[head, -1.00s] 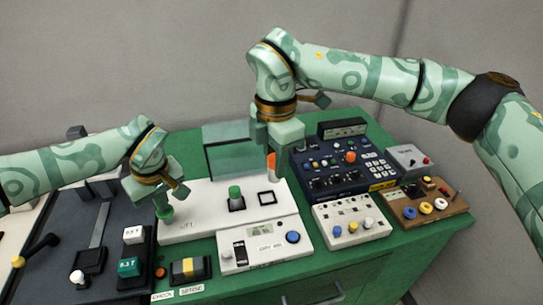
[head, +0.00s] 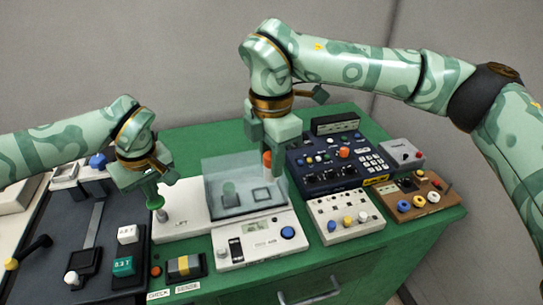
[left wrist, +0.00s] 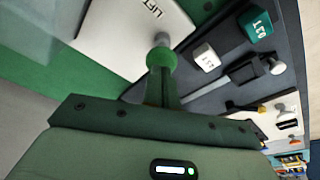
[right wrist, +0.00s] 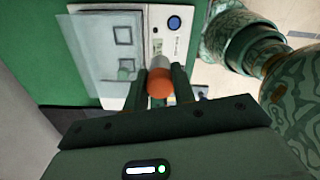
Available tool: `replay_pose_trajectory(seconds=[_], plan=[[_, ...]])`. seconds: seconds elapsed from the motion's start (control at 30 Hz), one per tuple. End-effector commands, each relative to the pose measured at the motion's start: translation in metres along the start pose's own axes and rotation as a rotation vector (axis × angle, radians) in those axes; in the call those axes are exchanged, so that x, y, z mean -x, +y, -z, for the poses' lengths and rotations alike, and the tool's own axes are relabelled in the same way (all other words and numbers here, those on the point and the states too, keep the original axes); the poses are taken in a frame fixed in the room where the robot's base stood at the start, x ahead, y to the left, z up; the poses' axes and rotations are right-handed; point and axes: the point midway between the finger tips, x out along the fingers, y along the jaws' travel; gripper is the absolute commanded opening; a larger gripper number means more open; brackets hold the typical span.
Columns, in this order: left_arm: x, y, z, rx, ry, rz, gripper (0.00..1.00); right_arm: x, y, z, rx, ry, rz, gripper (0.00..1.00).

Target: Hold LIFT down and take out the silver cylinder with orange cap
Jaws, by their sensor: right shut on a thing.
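My right gripper (head: 268,150) is shut on the silver cylinder with orange cap (right wrist: 160,84); its orange cap also shows in the head view (head: 267,160). The cylinder is upright by the back right of the clear cover (head: 222,172), apparently outside it. My left gripper (left wrist: 162,85) is shut at the green top of the LIFT plunger (left wrist: 160,57), whose silver stem stands raised. I cannot tell whether they touch.
A dark blue knob panel (head: 325,165), a white panel with coloured knobs (head: 340,225) and a brown board (head: 425,205) crowd the right. A dark lever console (head: 75,245) stands left. Green tabletop (head: 190,145) is free behind the white unit.

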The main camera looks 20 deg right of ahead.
Motion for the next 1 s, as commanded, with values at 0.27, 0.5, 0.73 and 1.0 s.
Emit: replay_pose_trajectory(seconds=[0.27,0.5,0.73,1.0], plan=[[0.024,0.0,0.005,0.0,0.001,0.0,0.0,0.0,0.0,0.0,0.0,0.0,0.0,0.04],[0.042,0.0,0.009,0.0,0.001,0.0,0.0,0.0,0.0,0.0,0.0,0.0,0.0,0.04],[0.046,0.0,0.009,0.0,-0.001,0.0,0.0,0.0,0.0,0.0,0.0,0.0,0.0,0.04],[0.046,0.0,0.009,0.0,0.0,0.0,0.0,0.0,0.0,0.0,0.0,0.0,0.0,0.04]])
